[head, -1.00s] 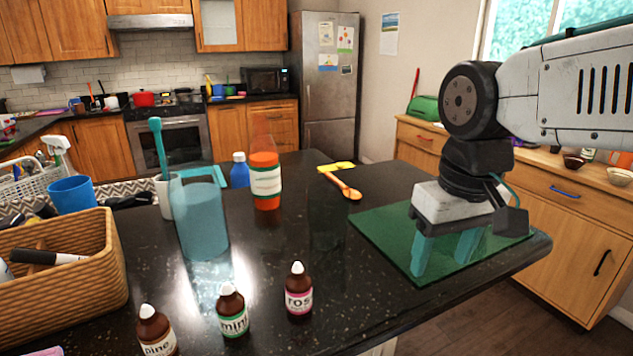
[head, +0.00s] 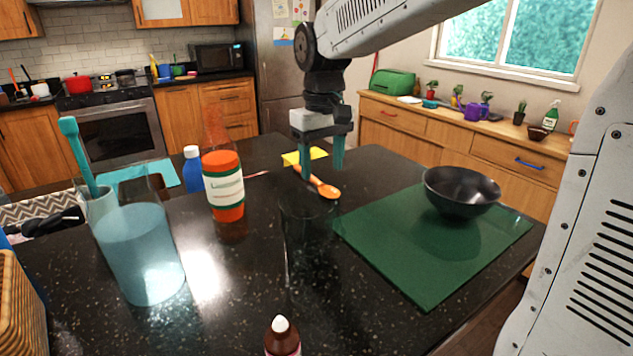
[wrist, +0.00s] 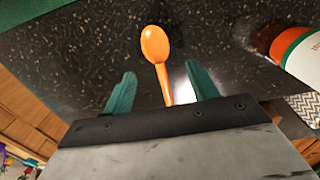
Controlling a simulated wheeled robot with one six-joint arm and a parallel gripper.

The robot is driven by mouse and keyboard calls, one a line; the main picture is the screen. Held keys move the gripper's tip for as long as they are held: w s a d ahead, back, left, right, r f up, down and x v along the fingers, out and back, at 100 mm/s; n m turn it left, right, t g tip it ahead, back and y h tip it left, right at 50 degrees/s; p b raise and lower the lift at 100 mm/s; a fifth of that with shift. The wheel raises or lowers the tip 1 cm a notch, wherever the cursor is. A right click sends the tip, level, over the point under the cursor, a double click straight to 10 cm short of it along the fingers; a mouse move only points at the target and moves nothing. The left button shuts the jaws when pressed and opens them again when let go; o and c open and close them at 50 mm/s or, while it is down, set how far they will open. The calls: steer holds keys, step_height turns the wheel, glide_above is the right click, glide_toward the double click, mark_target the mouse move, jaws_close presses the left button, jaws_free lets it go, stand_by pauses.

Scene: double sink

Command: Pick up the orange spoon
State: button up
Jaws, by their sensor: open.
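The orange spoon (head: 321,186) lies on the black speckled counter in the head view, its bowl toward the right front. My gripper (head: 322,172) is over the spoon's handle, with its two teal fingers pointing down and apart. In the wrist view the spoon (wrist: 157,50) lies with its bowl beyond the fingertips. Its handle runs back between the open fingers of my gripper (wrist: 160,82). Nothing is held. In the head view a finger hides part of the handle, and I cannot tell the exact height of the fingertips above the counter.
A yellow item (head: 305,156) lies just behind the spoon. An orange-lidded bottle (head: 223,190) and a blue bottle (head: 193,170) stand to the left. A clear glass (head: 308,240) stands in front. A black bowl (head: 461,190) rests on a green mat (head: 405,265) at right.

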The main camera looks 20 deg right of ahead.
mark_target(323, 184)
step_height(323, 184, down, 4)
steer(key=shift+r, duration=0.2)
steer(key=shift+d, duration=0.1)
steer(key=shift+c, duration=0.4)
steer(key=c, duration=1)
